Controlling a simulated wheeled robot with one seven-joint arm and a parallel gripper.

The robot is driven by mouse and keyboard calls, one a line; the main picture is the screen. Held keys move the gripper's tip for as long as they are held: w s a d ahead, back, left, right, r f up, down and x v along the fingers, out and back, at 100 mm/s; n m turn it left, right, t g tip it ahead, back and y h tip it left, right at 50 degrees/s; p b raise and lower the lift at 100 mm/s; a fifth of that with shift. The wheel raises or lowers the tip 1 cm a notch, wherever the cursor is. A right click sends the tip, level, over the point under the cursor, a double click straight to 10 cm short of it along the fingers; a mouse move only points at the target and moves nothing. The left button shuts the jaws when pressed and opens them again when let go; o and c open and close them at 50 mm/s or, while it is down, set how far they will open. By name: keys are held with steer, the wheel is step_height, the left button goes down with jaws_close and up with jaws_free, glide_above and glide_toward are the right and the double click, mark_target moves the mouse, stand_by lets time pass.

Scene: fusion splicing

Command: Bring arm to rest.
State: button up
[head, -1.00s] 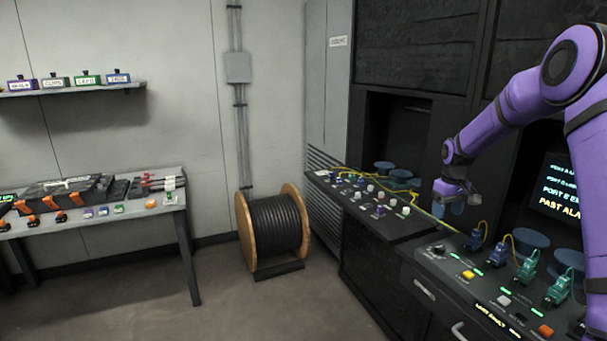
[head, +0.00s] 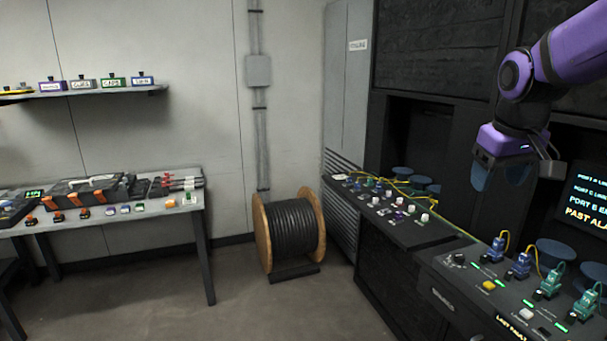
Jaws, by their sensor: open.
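My gripper (head: 500,180) hangs at the right of the head view, pointing down on my purple arm. It is open, with nothing seen between its bluish fingers. It is in the air above the right console (head: 428,262), apart from the blue connectors (head: 497,249) and green connectors (head: 551,280) standing there.
A black cable reel (head: 293,230) stands on the floor at centre. A workbench (head: 150,215) with tools stands at left, under a shelf (head: 105,92) of labelled boxes. A farther panel (head: 415,232) holds small plugs and yellow cable. The floor (head: 230,300) between is clear.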

steer(key=s+a+t, duration=0.1)
steer(key=s+a, duration=0.1)
steer(key=s, duration=0.7)
steer(key=s+a+f+m+t+y, duration=0.1)
steer(key=s, duration=0.9)
steer(key=shift+s+a, duration=0.3)
steer(key=shift+a, duration=0.1)
